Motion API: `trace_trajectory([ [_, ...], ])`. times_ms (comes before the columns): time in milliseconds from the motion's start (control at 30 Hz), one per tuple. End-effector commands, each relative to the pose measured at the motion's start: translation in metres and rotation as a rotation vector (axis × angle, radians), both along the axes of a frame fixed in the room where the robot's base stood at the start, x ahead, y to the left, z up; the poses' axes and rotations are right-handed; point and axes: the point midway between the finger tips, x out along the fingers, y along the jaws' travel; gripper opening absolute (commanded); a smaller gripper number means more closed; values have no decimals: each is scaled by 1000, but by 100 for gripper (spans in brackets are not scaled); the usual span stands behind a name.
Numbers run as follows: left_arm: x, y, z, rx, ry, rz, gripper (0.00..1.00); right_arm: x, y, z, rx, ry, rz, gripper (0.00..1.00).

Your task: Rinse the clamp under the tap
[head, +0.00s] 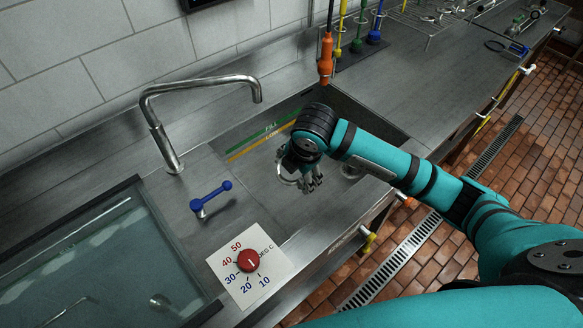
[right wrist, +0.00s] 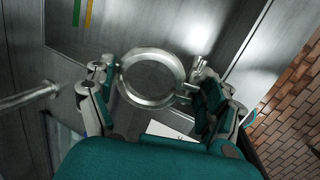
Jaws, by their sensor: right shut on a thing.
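The clamp (right wrist: 150,104) is a shiny metal ring with a small bolt piece on its right side. My right gripper (head: 304,178) is shut on it, with the fingers at both sides of the ring in the right wrist view (right wrist: 157,92). In the head view the ring (head: 281,172) shows partly, beside the fingers over the sink basin (head: 262,188). The tap (head: 200,84) is a bent steel pipe, and its spout end is up and left of my right gripper. No water stream shows below it. A blue lever (head: 211,197) stands near the tap's base. My left gripper is not in view.
A red dial on a white temperature plate (head: 272,284) sits on the front counter. A water-filled tank (head: 110,250) lies at left. An orange hand tool (head: 325,60) hangs behind the basin. A wire rack (head: 425,20) stands on the right counter.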

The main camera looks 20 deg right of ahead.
Motion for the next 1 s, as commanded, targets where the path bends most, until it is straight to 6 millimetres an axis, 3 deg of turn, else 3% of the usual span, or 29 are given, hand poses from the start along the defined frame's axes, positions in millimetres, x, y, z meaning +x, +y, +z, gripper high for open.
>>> trace_trajectory([
  [333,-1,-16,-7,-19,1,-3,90,21,4,-4,2,-6,-1,49],
  [1000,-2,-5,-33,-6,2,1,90,86,18,-17,2,-6,-1,49],
])
